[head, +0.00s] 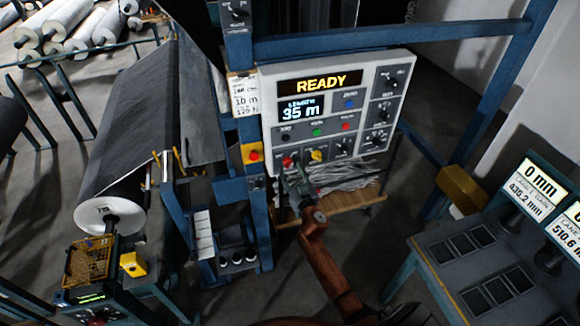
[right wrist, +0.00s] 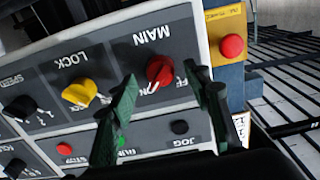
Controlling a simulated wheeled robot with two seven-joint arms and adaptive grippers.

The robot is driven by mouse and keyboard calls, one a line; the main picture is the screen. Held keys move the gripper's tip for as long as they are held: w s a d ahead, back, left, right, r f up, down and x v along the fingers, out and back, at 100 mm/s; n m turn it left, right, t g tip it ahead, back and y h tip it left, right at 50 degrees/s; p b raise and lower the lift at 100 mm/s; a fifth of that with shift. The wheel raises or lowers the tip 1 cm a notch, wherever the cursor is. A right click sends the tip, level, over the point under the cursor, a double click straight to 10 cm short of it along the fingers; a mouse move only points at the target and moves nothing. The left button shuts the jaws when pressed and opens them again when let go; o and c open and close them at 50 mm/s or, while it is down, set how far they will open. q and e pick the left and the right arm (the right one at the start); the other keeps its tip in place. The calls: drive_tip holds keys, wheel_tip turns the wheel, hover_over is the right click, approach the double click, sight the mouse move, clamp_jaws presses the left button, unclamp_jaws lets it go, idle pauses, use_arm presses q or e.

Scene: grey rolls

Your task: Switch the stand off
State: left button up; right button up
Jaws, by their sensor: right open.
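The stand's control panel (head: 360,125) shows READY and a length of 35 m on lit displays. Its red MAIN knob (right wrist: 160,70) sits in the bottom row beside the yellow LOCK knob (right wrist: 79,92); the red knob also shows in the head view (head: 290,161). The MAIN knob's white mark points toward the ON side, with OFF partly hidden by a finger. My right gripper (right wrist: 161,76) is open, its green fingertips on either side of the red knob in the wrist view. Contact cannot be told. My left gripper is not in view.
A red button on a yellow plate (head: 253,154) is beside the panel. A blue frame post (head: 250,100) stands at its left. A large dark roll (head: 130,130) is farther left. A console with lit readouts (head: 500,260) is at the lower right.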

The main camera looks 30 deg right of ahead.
sight(288, 163)
drive_tip(key=shift+x, duration=1.15)
drive_tip(key=shift+c, duration=0.7)
drive_tip(key=c, duration=1)
